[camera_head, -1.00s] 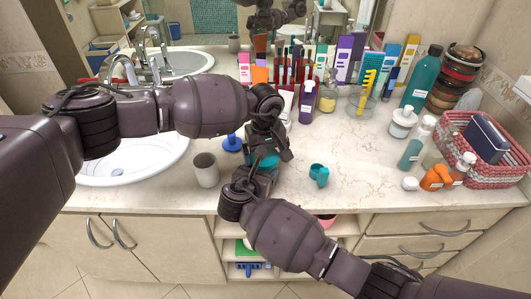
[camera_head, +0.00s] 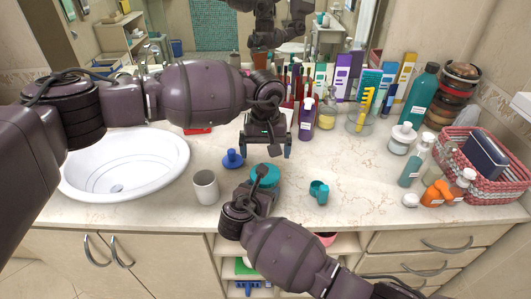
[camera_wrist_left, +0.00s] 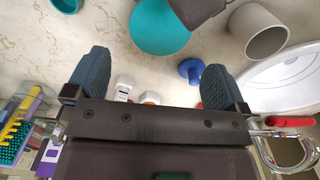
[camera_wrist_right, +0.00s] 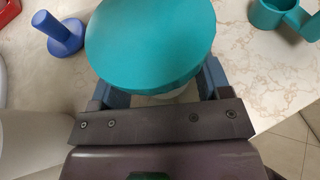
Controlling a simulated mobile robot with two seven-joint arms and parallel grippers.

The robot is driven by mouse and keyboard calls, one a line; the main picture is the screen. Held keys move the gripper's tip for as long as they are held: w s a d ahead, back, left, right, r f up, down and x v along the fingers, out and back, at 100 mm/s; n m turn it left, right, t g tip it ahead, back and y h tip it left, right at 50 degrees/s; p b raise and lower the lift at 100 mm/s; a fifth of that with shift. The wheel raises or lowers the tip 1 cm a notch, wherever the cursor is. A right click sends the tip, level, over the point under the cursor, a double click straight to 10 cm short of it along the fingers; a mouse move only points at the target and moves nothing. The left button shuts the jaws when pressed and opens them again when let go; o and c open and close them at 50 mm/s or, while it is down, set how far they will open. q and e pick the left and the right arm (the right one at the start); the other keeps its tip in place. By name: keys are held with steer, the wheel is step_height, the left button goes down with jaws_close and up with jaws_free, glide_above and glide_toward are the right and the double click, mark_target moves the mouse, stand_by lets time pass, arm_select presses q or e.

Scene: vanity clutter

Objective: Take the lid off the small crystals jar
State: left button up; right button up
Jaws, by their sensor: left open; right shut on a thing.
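The jar's round teal lid (camera_head: 268,172) shows near the counter's front, partly behind my right gripper (camera_head: 255,195). My right gripper's fingers are shut on that body, just under the lid. The lid hides most of the jar. My left gripper (camera_head: 268,150) is open and empty, behind the jar and apart from it. In the left wrist view the lid (camera_wrist_left: 158,27) lies beyond its spread fingers (camera_wrist_left: 155,85).
A grey cup (camera_head: 206,187) and a blue knobbed piece (camera_head: 233,160) stand left of the jar. A teal cup-like piece (camera_head: 319,192) stands right. Bottles and boxes crowd the back. A woven basket (camera_head: 488,180) is far right; the sink (camera_head: 120,165) is left.

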mark_target(265, 185)
arm_select(q)
steer(key=shift+f, duration=3.85)
arm_select(e)
steer(key=shift+a, duration=0.1)
arm_select(q)
steer(key=shift+c, duration=0.3)
steer(key=c, duration=0.7)
arm_select(e)
steer(key=shift+r, duration=0.1)
arm_select(q)
steer(key=shift+n, duration=1.7)
steer(key=o, duration=0.8)
steer(key=shift+c, duration=0.2)
